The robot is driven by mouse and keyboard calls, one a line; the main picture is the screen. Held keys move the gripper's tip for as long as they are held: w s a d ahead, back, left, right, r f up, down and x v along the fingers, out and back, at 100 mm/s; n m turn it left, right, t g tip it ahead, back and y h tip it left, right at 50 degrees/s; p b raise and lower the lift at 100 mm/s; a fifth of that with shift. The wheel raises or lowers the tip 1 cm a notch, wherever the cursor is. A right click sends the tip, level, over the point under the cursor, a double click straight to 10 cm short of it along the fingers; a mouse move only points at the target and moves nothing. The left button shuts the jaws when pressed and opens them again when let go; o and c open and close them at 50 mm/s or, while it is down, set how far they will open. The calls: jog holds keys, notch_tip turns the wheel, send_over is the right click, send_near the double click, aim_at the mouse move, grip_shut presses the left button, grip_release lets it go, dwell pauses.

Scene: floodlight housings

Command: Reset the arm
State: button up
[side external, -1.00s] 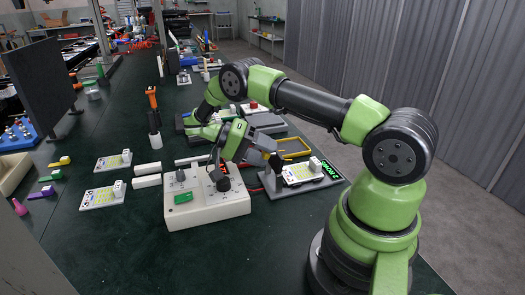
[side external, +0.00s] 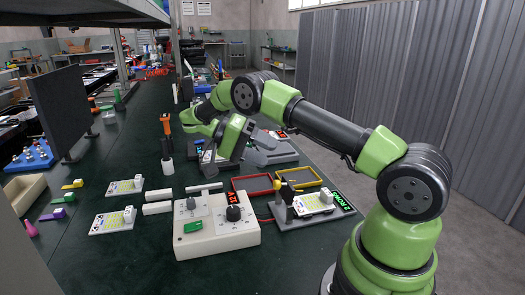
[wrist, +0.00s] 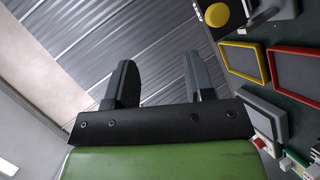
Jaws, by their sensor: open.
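My gripper (wrist: 160,80) is open in the wrist view, its two dark fingers apart with nothing between them. In the side view my green wrist is raised behind the white control box (side external: 216,240), clear of it; the fingertips are hard to make out there.
A red frame (side external: 251,184) and a yellow frame (side external: 300,175) lie behind the stand. LED boards (side external: 112,221), white bars and an upright orange-handled screwdriver (side external: 166,124) stand to the left. A dark panel (side external: 60,110) stands far left. Corrugated curtain (side external: 400,90) lines the right.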

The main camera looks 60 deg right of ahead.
jog(key=s+a+r+n+t, duration=0.2)
jog(key=r+n+t, duration=0.15)
jog(key=r, duration=0.25)
jog(key=s+a+r+n+t, duration=0.2)
jog(key=r+n+t, duration=0.15)
jog(key=r, duration=0.25)
jog(key=s+a+r+n+t+y, duration=0.2)
jog(key=s+a+n+t+y, duration=0.3)
jog(key=s+a+t, duration=0.5)
jog(key=shift+s+a+r+t+y, duration=0.15)
jog(key=shift+a+r+t+y, duration=0.25)
jog(key=shift+a+t+y, duration=0.75)
